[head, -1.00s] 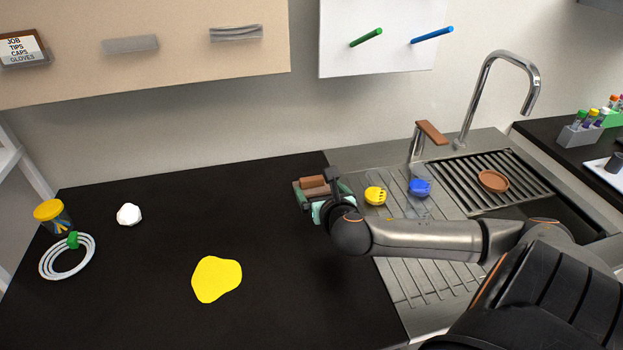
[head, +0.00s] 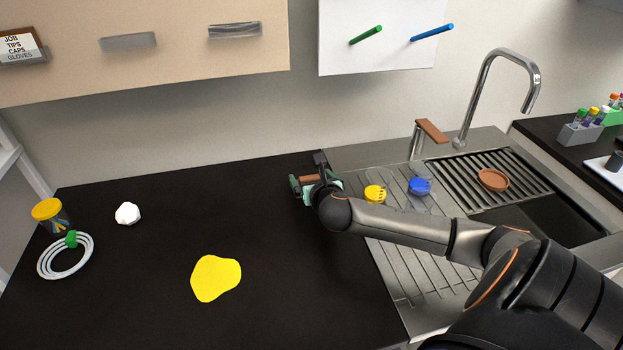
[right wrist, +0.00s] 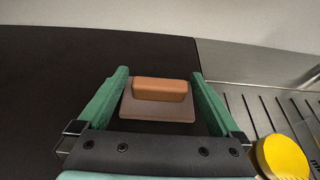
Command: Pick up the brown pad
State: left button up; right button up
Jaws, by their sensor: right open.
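The brown pad (head: 308,179) is at the back right of the black counter, close to the sink's steel edge. In the right wrist view it is a brown block (right wrist: 160,90) on a flatter, duller brown base (right wrist: 158,109). My right gripper (head: 309,182) is over it, with its green fingers on either side. In the right wrist view the open fingers (right wrist: 160,76) flank the pad, with a gap visible on each side. The pad is partly hidden by the gripper in the head view. My left gripper is not in view.
A yellow lid (head: 375,194) and a blue lid (head: 420,186) lie on the steel drainboard (head: 410,236) right of the gripper. A yellow flat patch (head: 216,278), a white lump (head: 128,213) and white rings (head: 66,256) lie on the counter.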

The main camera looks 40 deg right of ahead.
aim_at(312, 176)
jog(key=c, duration=1.2)
jog(key=shift+r, duration=0.5)
notch_tip(312, 176, up, 2)
jog(key=shift+r, duration=0.2)
jog(key=r+p+v, duration=0.1)
jog(key=v, duration=0.4)
jog(key=w+r+p+v, duration=0.1)
jog(key=p+v, duration=0.1)
jog(key=v, duration=0.4)
jog(key=r+p+v, duration=0.1)
jog(key=v, duration=0.4)
jog(key=shift+r+p, duration=0.25)
jog(key=shift+p, duration=0.15)
